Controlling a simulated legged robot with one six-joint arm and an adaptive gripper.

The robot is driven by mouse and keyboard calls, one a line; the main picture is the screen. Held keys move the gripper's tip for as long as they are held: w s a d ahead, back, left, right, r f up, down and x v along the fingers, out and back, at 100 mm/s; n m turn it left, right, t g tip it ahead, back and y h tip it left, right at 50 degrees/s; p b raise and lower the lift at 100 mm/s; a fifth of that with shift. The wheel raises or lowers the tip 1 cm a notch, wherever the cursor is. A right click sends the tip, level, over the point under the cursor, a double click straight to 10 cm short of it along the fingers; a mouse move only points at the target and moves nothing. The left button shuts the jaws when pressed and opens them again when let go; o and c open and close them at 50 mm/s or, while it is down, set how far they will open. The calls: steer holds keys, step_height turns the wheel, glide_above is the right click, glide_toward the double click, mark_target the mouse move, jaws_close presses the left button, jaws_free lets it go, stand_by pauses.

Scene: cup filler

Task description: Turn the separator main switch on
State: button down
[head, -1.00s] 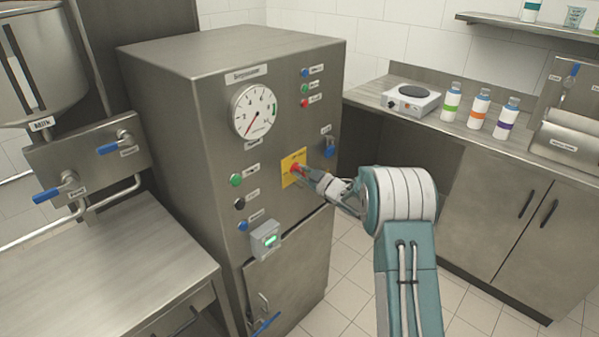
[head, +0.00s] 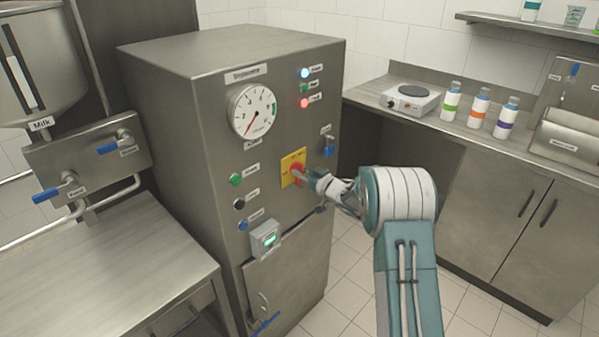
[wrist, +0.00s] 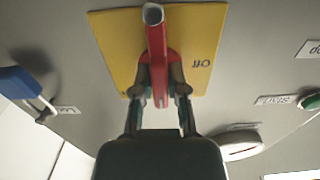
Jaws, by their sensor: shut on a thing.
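The separator cabinet (head: 180,110) is a grey metal box with a dial gauge on its front. The main switch is a red rotary handle (head: 297,172) on a yellow plate (head: 291,157). In the wrist view the red handle (wrist: 157,50) stands nearly upright in the picture, and the yellow plate (wrist: 115,45) shows an "Off" label to its right. My gripper (wrist: 160,92) is shut on the handle, with one finger on each side. The top indicator lamp (head: 305,73) glows blue-white and the lowest lamp (head: 304,103) glows red.
A blue handle (head: 328,148) sits to the right of the switch. Green, black and blue knobs (head: 240,204) line the left, above a small display box (head: 265,239). A counter (head: 420,125) with a hot plate and bottles stands at the right.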

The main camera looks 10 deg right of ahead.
steer(key=shift+f, duration=0.35)
steer(key=c, duration=0.7)
jaws_free()
steer(key=shift+o, duration=0.2)
steer(key=shift+r, duration=0.15)
steer(key=shift+r, duration=0.1)
steer(key=v, duration=1.2)
